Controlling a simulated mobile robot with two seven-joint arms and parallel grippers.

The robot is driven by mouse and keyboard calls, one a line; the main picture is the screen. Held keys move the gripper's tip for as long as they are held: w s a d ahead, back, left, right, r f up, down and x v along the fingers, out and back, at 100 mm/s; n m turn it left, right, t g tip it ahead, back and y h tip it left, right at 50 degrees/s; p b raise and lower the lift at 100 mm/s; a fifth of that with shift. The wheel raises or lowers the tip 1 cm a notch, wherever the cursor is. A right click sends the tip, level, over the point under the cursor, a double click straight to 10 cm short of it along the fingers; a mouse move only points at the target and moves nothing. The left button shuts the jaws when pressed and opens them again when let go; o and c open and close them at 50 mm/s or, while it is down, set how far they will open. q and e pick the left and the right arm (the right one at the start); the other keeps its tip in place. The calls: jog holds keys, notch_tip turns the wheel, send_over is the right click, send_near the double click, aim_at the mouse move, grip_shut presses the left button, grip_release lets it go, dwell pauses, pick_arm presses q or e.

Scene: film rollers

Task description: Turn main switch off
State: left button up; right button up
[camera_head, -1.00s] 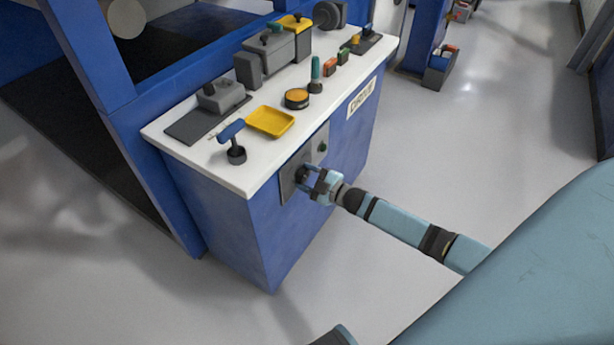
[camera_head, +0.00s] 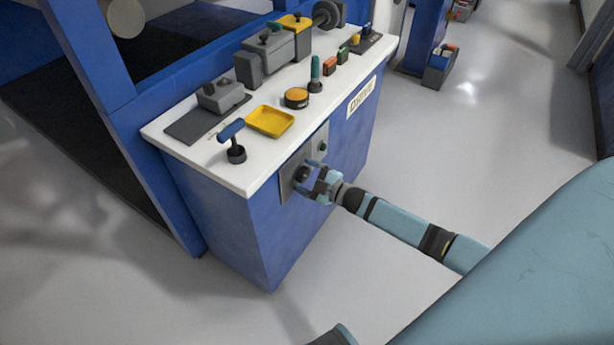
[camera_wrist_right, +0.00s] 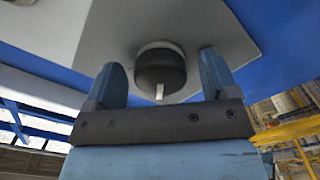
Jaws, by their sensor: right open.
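The main switch is a dark round knob (camera_head: 302,173) on a grey plate (camera_head: 288,182) on the blue cabinet's side, below the white top. It also shows in the right wrist view as a black knob (camera_wrist_right: 160,70) with a white mark pointing toward the bottom of the picture. My right gripper (camera_head: 311,177) is open, with its fingers just in front of the plate. In the right wrist view, the two blue fingers stand on either side of the knob with gaps. My left gripper is out of view.
A smaller green knob sits on the plate near the gripper. The floor (camera_head: 440,150) right of the cabinet is clear.

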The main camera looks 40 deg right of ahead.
jog(key=p+v, duration=0.2)
jog(key=v, duration=1.2)
